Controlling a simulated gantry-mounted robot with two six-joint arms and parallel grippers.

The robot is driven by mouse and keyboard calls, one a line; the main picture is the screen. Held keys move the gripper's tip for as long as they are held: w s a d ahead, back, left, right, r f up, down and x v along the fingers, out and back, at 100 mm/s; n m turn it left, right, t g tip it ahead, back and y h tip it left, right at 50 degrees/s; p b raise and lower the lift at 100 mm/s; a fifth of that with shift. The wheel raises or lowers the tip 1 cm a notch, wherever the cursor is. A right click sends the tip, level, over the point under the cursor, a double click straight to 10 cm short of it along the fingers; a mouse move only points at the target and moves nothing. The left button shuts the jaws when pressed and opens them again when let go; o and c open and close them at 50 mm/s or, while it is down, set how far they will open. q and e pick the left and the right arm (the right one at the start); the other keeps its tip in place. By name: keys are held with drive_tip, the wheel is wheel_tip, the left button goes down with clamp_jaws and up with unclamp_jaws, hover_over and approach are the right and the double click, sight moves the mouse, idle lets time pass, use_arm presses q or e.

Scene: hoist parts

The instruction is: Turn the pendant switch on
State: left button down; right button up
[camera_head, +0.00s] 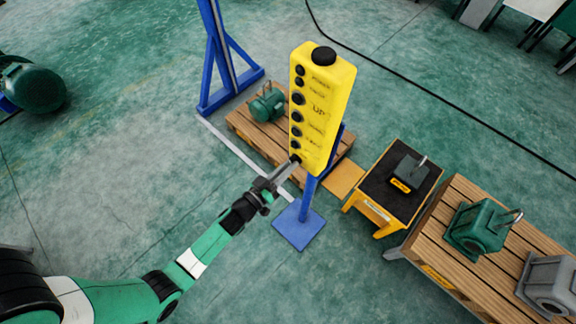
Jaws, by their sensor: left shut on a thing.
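The yellow pendant switch box (317,113) stands upright on a blue post and base (299,228) in the middle of the view. It has a column of black buttons on its front and a black cap (323,55) on top. My left gripper (295,160) reaches in from the lower left, with its tip at the lowest button of the pendant. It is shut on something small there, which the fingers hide. My right gripper is not in view.
Behind the pendant, a green motor (267,105) sits on a wooden pallet (250,135). To the right are a black-topped yellow stool (384,193) with a hooked block (410,172), and a wooden bench (420,240) bearing a green hoist part (477,228) and a grey one (550,285).

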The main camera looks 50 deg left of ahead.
use_arm(q)
drive_tip(key=m+b, duration=0.1)
drive_tip(key=m, duration=0.9)
drive_tip(key=shift+m, duration=0.4)
idle(0.4)
drive_tip(key=c, duration=0.9)
unclamp_jaws()
drive_tip(key=shift+o, duration=0.2)
drive_tip(key=s+d+p, duration=0.1)
drive_tip(key=s, duration=1)
drive_tip(key=shift+s+p, duration=0.3)
